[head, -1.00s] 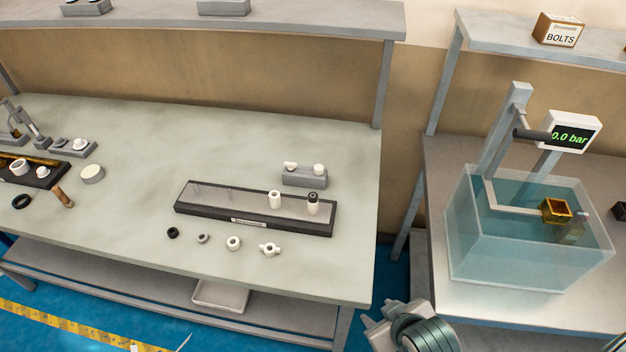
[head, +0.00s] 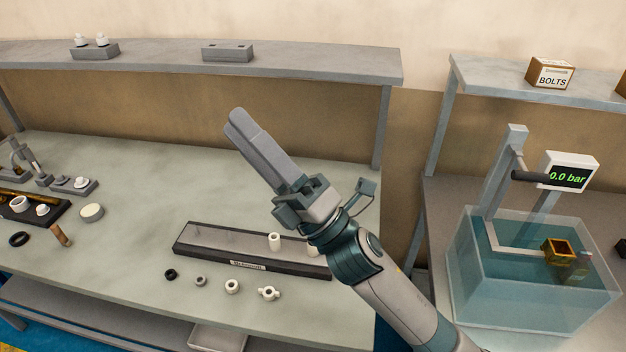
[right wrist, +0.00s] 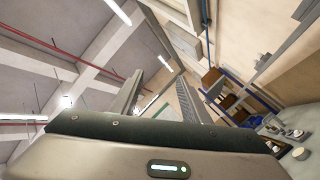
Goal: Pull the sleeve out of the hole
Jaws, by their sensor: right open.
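A dark board (head: 215,247) with a grey top lies on the table. A white sleeve-like piece (head: 274,241) stands upright on it, and a second one beside it is mostly hidden behind my right arm. I cannot tell which piece is the sleeve, nor see its hole. My right gripper (head: 237,120) is raised above the table, left of and higher than these pieces in the head view, pointing up-left. The right wrist view shows its two fingers (right wrist: 158,92) apart with nothing between them. My left gripper is not in view.
Several small rings and fittings (head: 232,286) lie before the board. A grey block (head: 226,53) with two holes sits on the shelf. At right stands a water tank (head: 480,290) with a pressure display (head: 568,176).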

